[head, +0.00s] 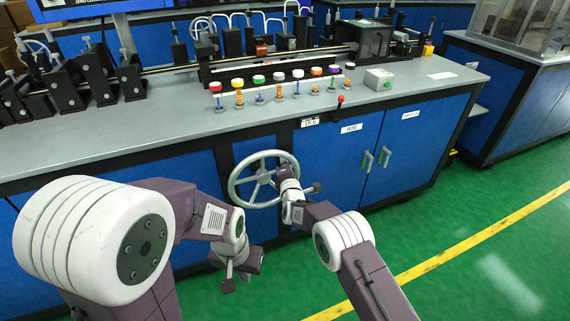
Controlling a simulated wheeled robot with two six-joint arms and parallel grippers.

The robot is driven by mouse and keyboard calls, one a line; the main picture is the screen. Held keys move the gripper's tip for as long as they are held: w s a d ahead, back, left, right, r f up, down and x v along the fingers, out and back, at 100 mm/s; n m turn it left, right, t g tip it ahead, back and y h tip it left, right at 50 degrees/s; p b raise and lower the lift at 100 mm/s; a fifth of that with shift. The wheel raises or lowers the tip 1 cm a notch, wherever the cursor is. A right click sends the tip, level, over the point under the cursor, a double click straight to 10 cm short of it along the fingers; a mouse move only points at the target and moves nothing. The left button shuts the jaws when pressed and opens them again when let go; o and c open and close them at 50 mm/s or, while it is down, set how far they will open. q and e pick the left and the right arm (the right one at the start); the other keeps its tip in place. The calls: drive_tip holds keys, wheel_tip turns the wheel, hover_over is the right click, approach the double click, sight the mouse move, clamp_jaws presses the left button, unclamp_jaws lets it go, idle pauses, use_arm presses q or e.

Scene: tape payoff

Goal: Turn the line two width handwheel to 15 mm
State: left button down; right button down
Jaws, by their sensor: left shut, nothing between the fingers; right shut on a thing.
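The grey spoked handwheel (233,182) is mounted on the blue front of the bench, below the worktop. My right gripper (286,172) is at the right side of the wheel and shut on it; the arm partly hides the wheel's right rim. The exact contact point is too small to tell. A small white label (310,122) on the bench edge, up and right of the wheel, appears to read 15.0. My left gripper (229,282) is shut and empty, hanging below and left of the wheel, apart from it.
A row of coloured knobs (259,88) stands on the worktop (160,115) above. A red-tipped lever (340,100) is right of the label. Cabinet handles (367,161) project from the blue doors. The green floor (480,230) at right is clear.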

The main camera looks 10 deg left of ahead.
drive_tip(key=c, duration=1.7)
unclamp_jaws()
drive_tip(key=shift+s, duration=0.1)
drive_tip(key=b+v, duration=0.6)
drive_tip(key=v, duration=0.3)
